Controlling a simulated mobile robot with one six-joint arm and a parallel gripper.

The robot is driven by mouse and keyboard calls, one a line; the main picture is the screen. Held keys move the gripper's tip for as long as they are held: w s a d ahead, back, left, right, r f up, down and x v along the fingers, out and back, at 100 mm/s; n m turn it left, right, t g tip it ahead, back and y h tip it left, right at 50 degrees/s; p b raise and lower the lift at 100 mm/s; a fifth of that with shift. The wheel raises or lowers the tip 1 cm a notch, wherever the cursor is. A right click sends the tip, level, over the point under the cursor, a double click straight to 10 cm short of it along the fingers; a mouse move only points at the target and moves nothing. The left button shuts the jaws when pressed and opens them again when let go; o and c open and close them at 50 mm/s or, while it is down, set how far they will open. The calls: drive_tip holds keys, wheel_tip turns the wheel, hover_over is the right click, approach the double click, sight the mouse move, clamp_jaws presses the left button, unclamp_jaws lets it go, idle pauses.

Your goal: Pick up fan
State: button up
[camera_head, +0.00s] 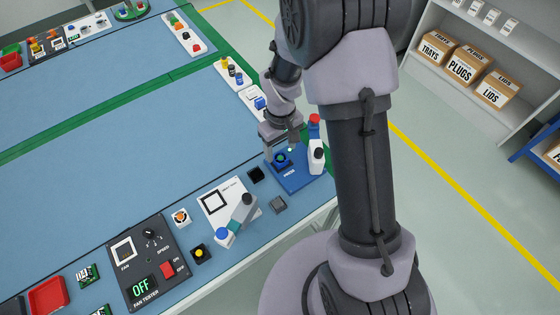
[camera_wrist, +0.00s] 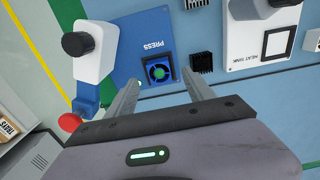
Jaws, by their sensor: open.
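A small dark square fan with a blue rotor and green hub (camera_wrist: 158,71) sits on the blue press plate (camera_wrist: 130,42). The fan also shows in the head view (camera_head: 281,159), partly hidden by my gripper. My gripper (camera_wrist: 160,77) is open, with its two fingers to either side of the fan in the wrist view and nothing held. The gripper (camera_head: 281,152) is above the press in the head view. Its exact height over the fan is hard to tell. An orange-and-white fan-like square (camera_head: 181,217) and a dark square with a yellow centre (camera_head: 200,253) lie farther left.
The press has a white-and-black post (camera_head: 316,156) and a red knob (camera_wrist: 70,122) close to my gripper. A black finned block (camera_wrist: 202,62) lies beside the plate. The white heat sink station (camera_head: 222,205) and dark fan tester (camera_head: 148,262) are nearby. The blue table's middle is clear.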

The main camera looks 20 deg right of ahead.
sight(280, 158)
drive_tip(key=f, duration=0.1)
drive_tip(key=f+b, duration=0.1)
drive_tip(key=f, duration=0.1)
drive_tip(key=f+b, duration=0.1)
drive_tip(key=f, duration=0.1)
drive_tip(key=shift+w, duration=0.25)
drive_tip(key=shift+r, duration=0.15)
clamp_jaws()
